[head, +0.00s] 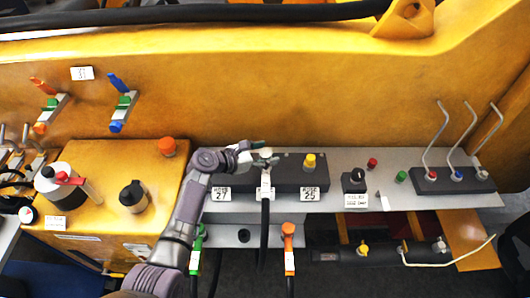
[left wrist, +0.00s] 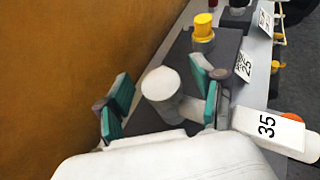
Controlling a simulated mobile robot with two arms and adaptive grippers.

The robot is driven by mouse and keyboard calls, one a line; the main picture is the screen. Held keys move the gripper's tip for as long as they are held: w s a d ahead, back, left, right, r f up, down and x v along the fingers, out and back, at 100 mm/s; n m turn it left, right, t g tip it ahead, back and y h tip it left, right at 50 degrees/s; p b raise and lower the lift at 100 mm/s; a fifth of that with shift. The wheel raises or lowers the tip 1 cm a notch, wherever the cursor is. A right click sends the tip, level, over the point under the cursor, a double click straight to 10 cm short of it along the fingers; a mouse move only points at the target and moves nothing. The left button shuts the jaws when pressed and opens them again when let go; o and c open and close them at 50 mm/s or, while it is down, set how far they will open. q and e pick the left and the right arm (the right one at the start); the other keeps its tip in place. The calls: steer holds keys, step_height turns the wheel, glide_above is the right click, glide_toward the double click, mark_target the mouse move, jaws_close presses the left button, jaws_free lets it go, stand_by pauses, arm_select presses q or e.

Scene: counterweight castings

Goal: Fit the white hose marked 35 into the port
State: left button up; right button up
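The white hose end (head: 265,181) is at the dark port block (head: 235,181), with its tag (head: 265,193) at the block's front edge and a dark hose (head: 265,225) hanging below. In the left wrist view the round white hose end (left wrist: 160,84) stands at the block, with its tag reading 35 (left wrist: 267,126). My left gripper (head: 262,156) is over it; its teal fingers (left wrist: 162,94) stand apart on both sides, with a gap visible on the left. The port under the hose is hidden, so I cannot tell how deep it sits. My right gripper is not in view.
A yellow cap (head: 309,162) stands on the block by the 25 label (head: 310,194); a 27 label (head: 221,193) is left. Green-handled (head: 198,238) and orange-handled (head: 288,236) hoses hang in front. A yellow wall (head: 330,100) rises behind. A black knob (head: 354,181) stands right.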

arm_select(q)
steer(key=shift+f, duration=0.1)
steer(key=v, duration=1.2)
